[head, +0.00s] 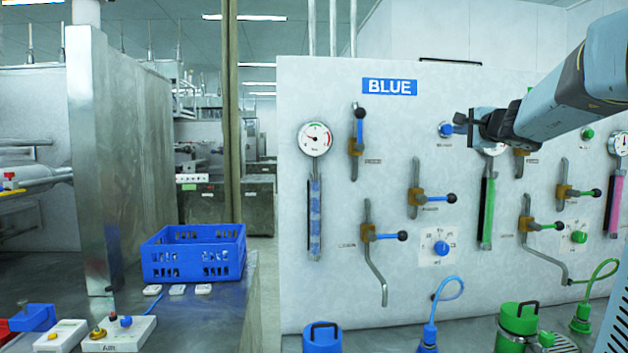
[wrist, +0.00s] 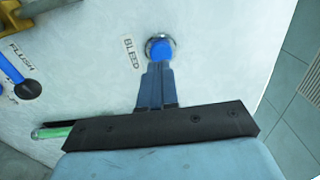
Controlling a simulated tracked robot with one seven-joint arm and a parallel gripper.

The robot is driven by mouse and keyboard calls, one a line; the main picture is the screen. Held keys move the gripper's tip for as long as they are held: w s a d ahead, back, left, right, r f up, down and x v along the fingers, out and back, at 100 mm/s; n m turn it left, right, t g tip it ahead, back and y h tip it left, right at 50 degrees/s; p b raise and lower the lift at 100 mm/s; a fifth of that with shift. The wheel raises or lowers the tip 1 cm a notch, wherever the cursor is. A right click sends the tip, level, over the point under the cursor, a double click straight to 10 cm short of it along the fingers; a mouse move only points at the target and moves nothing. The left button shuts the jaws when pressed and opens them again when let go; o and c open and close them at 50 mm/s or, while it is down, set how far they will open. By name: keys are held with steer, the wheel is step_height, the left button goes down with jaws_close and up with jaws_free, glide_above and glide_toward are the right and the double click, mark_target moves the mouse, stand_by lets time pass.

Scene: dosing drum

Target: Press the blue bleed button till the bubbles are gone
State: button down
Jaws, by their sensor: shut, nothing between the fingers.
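The blue bleed button (head: 445,130) sits in a round metal collar on the white panel, right of the BLUE sign. It also shows in the wrist view (wrist: 161,49), beside a BLEED label (wrist: 131,52). My gripper (head: 459,123) is shut and empty, its fingertips right by the button. In the wrist view the fingertips (wrist: 158,68) point at the button and meet its lower edge in the picture; I cannot tell whether they touch it. The blue sight tube (head: 315,218) at the panel's left has pale, mottled patches in its blue liquid, like bubbles.
A blue-handled valve marked FLUSH (wrist: 27,89) is left of the button. The panel also carries a gauge (head: 315,139), several levers and a dial plate (head: 440,247). A blue crate (head: 194,253) stands on the left bench. Blue and green vessels stand below the panel.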

mark_target(449, 130)
steer(key=shift+w, duration=2)
steer(key=shift+s, duration=0.9)
steer(key=shift+w, duration=0.75)
steer(key=shift+s, duration=0.75)
steer(key=shift+w, duration=0.7)
stand_by(0.7)
steer(key=shift+s, duration=0.7)
steer(key=s, duration=0.8)
